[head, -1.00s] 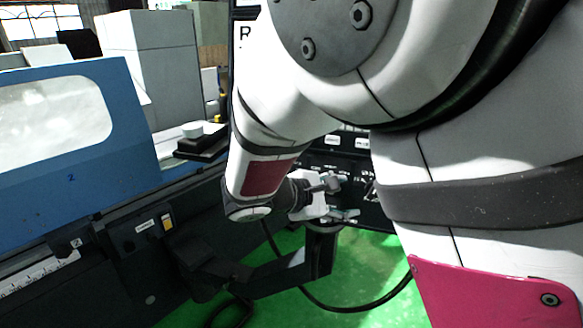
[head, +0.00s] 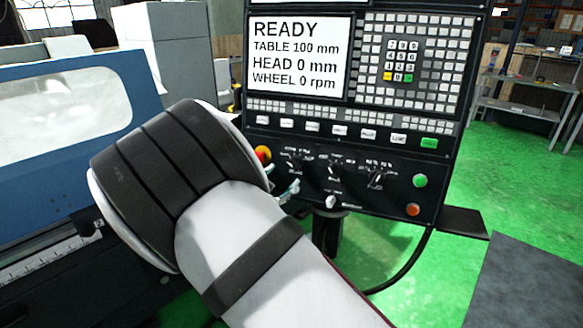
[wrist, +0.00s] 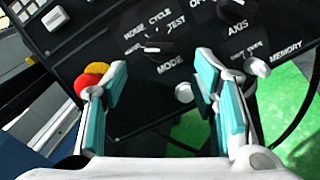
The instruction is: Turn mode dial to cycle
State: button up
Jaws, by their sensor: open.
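The mode dial (wrist: 158,48) is a dark knob on the black control panel (wrist: 140,110). In the wrist view its labels read CYCLE above, TEST to the upper right and MODE below; another label at upper left is blurred. A pale mark shows at the dial's left end; its exact setting is hard to tell. My gripper (wrist: 162,62) is open and empty, teal-padded fingers on either side of the MODE label, the dial just beyond the fingertips. Contact is not visible. In the head view the dial (head: 294,162) is small, and my gripper (head: 283,182) is partly hidden by my arm.
A red and yellow button (wrist: 92,80) is close by the left finger. The axis dial (wrist: 238,8) and a small white knob (wrist: 184,93) are nearby. The screen (head: 298,58) reads READY. A blue machine cover (head: 65,115) stands at left.

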aim_at(292, 167)
jog(key=x, duration=0.7)
jog(key=shift+w, duration=0.1)
jog(key=shift+c, duration=0.4)
jog(key=c, duration=1.1)
